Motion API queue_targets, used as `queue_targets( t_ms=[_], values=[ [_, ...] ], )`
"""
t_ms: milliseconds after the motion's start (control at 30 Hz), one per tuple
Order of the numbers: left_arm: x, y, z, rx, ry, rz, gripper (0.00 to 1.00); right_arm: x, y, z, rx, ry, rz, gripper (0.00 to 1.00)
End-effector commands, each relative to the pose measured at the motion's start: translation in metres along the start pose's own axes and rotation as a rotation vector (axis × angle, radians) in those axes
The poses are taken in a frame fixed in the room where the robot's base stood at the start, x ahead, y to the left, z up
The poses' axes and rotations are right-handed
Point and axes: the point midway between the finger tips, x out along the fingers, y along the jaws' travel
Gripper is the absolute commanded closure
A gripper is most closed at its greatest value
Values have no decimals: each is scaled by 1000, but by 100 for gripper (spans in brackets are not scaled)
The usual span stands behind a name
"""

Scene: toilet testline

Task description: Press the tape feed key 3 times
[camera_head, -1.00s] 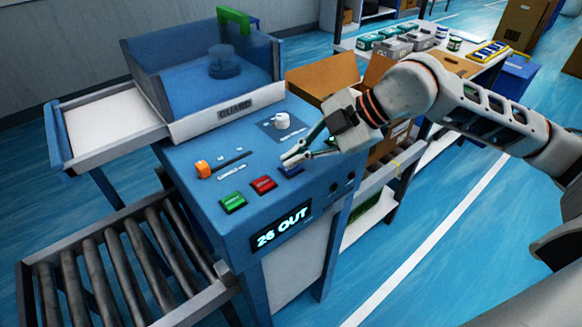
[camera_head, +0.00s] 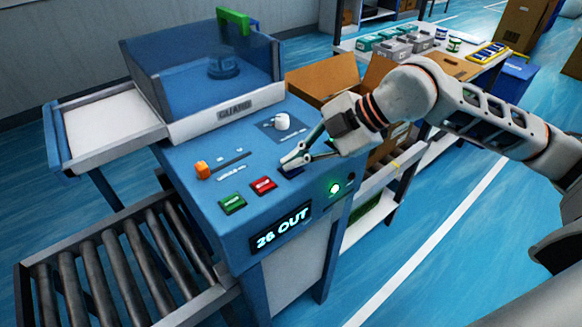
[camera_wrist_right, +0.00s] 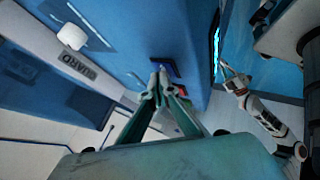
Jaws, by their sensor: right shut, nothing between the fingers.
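A blue key (camera_head: 291,171) sits at the right end of the row of keys on the sloped blue panel, right of a red key (camera_head: 263,184) and a green key (camera_head: 232,203). I cannot read which one is labelled tape feed. My right gripper (camera_head: 286,162) is shut and empty, its tips at the blue key and partly covering it. In the right wrist view the shut tips (camera_wrist_right: 160,72) overlap the blue key (camera_wrist_right: 167,66); they look in contact with it. My left gripper (camera_wrist_right: 232,78) shows small at the right of that view, its jaws unclear.
The display (camera_head: 281,228) reads "26 OUT". A green lamp (camera_head: 335,188) is lit on the front face. An orange knob (camera_head: 203,170) and a white knob (camera_head: 282,121) stand up from the panel. The guard (camera_head: 210,75) is behind, a roller conveyor (camera_head: 110,270) at left.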

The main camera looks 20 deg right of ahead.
Motion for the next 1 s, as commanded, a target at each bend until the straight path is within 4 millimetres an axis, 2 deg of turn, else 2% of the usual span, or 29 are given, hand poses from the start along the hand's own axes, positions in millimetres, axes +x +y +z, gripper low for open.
queue_targets(
  t_ms=[433, 767, 1000],
  values=[
    [0, 0, 1, 0, -2, 0, 100, 1, -1, 1, 1, -1, -1, 100],
    [-4, -2, -9, 2, 4, -2, 100, -10, 8, -7, 0, 0, 1, 100],
    [-4, -2, -9, 2, 5, -2, 100, -10, 7, -7, 1, -1, -1, 100]
  ],
)
